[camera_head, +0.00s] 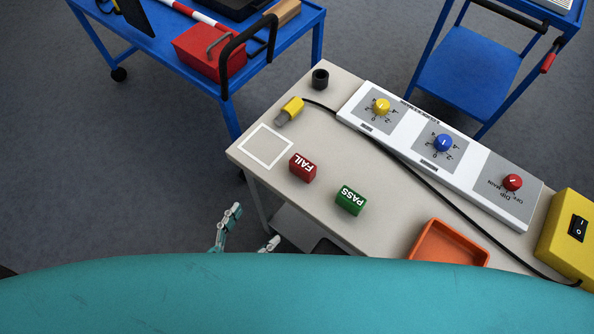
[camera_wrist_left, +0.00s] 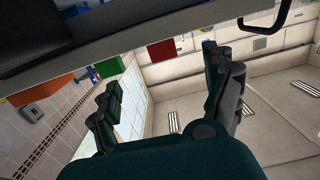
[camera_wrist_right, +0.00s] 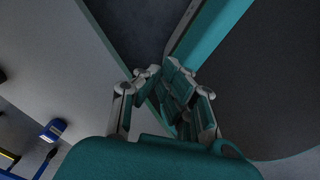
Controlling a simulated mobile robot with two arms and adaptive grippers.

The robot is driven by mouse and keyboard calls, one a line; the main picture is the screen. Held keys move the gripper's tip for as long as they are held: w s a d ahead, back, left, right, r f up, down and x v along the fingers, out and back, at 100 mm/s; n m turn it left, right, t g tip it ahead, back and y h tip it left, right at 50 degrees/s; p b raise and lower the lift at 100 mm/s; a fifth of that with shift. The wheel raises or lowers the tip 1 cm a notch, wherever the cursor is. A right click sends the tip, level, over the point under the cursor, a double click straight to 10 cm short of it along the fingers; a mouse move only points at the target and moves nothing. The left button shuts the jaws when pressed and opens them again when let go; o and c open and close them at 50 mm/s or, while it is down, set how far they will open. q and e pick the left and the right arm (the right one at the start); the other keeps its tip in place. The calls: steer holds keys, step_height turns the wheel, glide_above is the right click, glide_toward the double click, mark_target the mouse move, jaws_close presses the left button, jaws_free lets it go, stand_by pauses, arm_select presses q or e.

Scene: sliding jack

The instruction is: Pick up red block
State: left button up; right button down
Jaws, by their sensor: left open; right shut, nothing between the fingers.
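The red block (camera_head: 302,167), lettered FAIL, stands on the light grey bench top (camera_head: 330,240), just right of a white square outline (camera_head: 266,146). My left gripper (camera_head: 255,224) is open and empty near the bench's front left edge, below and left of the red block and apart from it. Its spread fingers also show in the left wrist view (camera_wrist_left: 160,75). My right gripper (camera_wrist_right: 165,80) is shut and empty in the right wrist view. It is hidden in the head view.
A green PASS block (camera_head: 350,200) stands right of the red block. A yellow plug (camera_head: 292,107) with a black cable, a dark cylinder (camera_head: 320,79), a knob panel (camera_head: 440,148), an orange tray (camera_head: 446,246) and a yellow switch box (camera_head: 570,235) are also on the bench.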

arm_select(q)
step_height(320, 180, up, 2)
steer(key=d, duration=0.1)
glide_toward(299, 168)
steer(key=shift+h, duration=0.3)
steer(key=x, duration=0.2)
steer(key=f+x, duration=0.1)
steer(key=x, duration=0.2)
steer(key=shift+w+d+f+p, duration=0.1)
steer(key=shift+d+f+p, duration=0.05)
steer(key=shift+p, duration=0.25)
steer(key=shift+w+d, duration=0.35)
steer(key=shift+w, duration=0.05)
steer(key=x, duration=0.4)
steer(key=shift+w+a+r+p, duration=0.15)
steer(key=shift+w+r+p, duration=0.15)
steer(key=shift+r+p, duration=0.1)
steer(key=shift+w+d, duration=0.3)
steer(key=shift+w, duration=0.05)
arm_select(e)
steer(key=shift+w+a+r, duration=0.5)
steer(key=shift+w+r, duration=0.05)
steer(key=shift+r, duration=0.05)
arm_select(q)
steer(key=c, duration=1.2)
steer(key=shift+c, duration=0.3)
arm_select(e)
steer(key=shift+a, duration=0.1)
